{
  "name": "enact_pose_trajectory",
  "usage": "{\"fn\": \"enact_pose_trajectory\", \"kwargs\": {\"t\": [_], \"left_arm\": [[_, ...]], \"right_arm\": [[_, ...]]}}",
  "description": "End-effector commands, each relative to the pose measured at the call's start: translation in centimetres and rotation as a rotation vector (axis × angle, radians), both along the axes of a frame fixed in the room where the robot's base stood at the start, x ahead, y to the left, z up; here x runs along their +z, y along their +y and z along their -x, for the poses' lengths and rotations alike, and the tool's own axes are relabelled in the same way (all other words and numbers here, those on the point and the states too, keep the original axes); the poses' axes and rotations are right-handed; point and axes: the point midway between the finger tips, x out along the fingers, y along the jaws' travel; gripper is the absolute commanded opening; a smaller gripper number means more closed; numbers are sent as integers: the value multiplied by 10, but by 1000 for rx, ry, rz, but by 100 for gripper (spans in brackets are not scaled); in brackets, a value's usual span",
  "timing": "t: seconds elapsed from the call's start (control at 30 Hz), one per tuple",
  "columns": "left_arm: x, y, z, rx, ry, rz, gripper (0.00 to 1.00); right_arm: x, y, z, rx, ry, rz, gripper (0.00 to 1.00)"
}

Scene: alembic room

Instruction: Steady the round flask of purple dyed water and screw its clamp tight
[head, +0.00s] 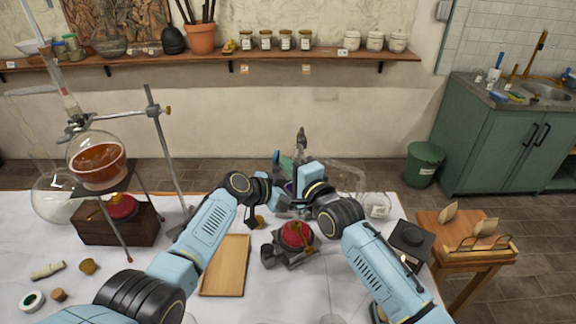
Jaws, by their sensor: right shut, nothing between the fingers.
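A small patch of purple (289,187) shows between my two wrists; it appears to be the round flask of purple dyed water, mostly hidden by my arms. The upper end of a metal stand or clamp (301,140) rises just behind it. The clamp's screw cannot be made out. My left gripper (273,190) reaches in from the left beside the purple patch; its fingers are too hidden to read. My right gripper (290,208) comes in from the right, close in front of the patch, shut and empty. Whether either gripper touches the flask cannot be told.
A flask of orange liquid (98,160) sits on a tripod at the left. A red-topped burner (296,234) and a wooden tray (226,265) lie in front of my grippers. Clear glassware (376,206) stands to the right.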

Motion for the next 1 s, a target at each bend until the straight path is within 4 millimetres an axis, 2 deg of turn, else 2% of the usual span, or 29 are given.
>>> {"fn": "enact_pose_trajectory", "kwargs": {"t": [0.3, 0.77, 0.87, 1.0], "left_arm": [[-2, 0, 1, -2, 4, -1, 59], [-2, -1, 1, -3, 4, -1, 59], [-2, -1, 1, -2, 4, -1, 59], [-2, -1, 1, -2, 4, -1, 59]], "right_arm": [[0, 18, 3, 1, 2, -5, 0], [0, 19, 5, 2, 1, -2, 0], [0, 20, 12, 3, 2, -3, 0], [-1, 22, 31, 1, 3, -4, 0]]}}
